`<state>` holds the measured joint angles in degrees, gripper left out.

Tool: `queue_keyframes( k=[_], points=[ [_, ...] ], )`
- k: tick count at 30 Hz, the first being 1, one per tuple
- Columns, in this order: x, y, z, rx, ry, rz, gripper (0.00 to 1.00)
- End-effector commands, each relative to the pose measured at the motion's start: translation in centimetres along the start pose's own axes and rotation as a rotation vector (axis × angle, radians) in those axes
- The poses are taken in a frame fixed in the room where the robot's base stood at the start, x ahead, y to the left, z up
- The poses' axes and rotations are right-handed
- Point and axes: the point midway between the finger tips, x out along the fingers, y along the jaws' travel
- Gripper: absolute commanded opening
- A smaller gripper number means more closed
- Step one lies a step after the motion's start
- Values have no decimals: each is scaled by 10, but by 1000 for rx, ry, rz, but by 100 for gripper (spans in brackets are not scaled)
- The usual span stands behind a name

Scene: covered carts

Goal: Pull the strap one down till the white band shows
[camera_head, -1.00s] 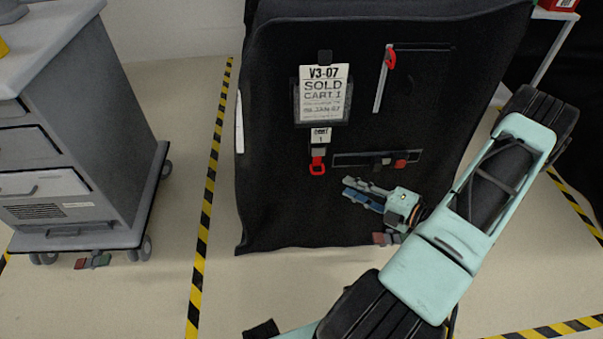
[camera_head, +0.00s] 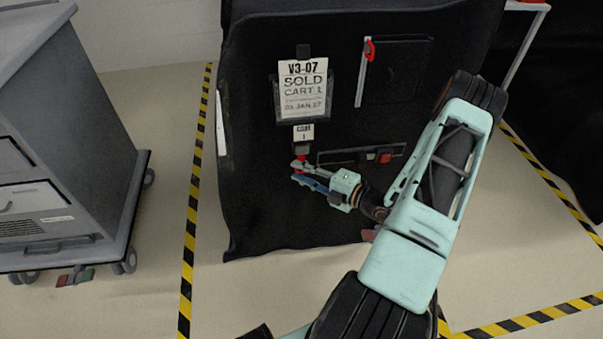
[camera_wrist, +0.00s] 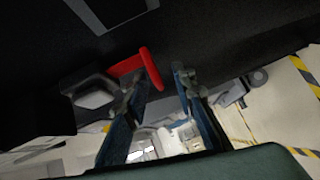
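The strap's red pull loop (camera_head: 299,165) hangs below the small white tag (camera_head: 304,133) marked 1, on the black cover. My gripper (camera_head: 294,172) is at the loop in the head view and partly hides it. In the wrist view the red loop (camera_wrist: 141,66) reaches past the left fingertip into the gap between the fingers. The fingers of my gripper (camera_wrist: 158,88) stand apart, with clear space beside the right one. I cannot tell whether the left finger touches the loop. A grey buckle (camera_wrist: 92,93) shows beside the loop.
The black cover (camera_head: 265,205) also bears a SOLD card (camera_head: 303,88), a red zip pull (camera_head: 369,50) and a horizontal strap with a red buckle (camera_head: 384,157). A grey drawer cart (camera_head: 80,130) stands left. Bare floor (camera_head: 155,240) lies between them.

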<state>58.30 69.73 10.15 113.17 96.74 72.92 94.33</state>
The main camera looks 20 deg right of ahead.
Motion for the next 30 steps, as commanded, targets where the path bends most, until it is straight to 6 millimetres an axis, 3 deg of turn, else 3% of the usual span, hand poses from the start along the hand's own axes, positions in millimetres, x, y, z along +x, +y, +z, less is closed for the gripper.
queue_keyframes(
  k=[6,13,25,30],
  points=[
    [0,0,0,-1,0,0,24],
    [0,0,0,-1,0,0,0],
    [0,-1,0,0,0,-1,0],
    [4,-29,4,2,-1,-1,0]
  ],
)
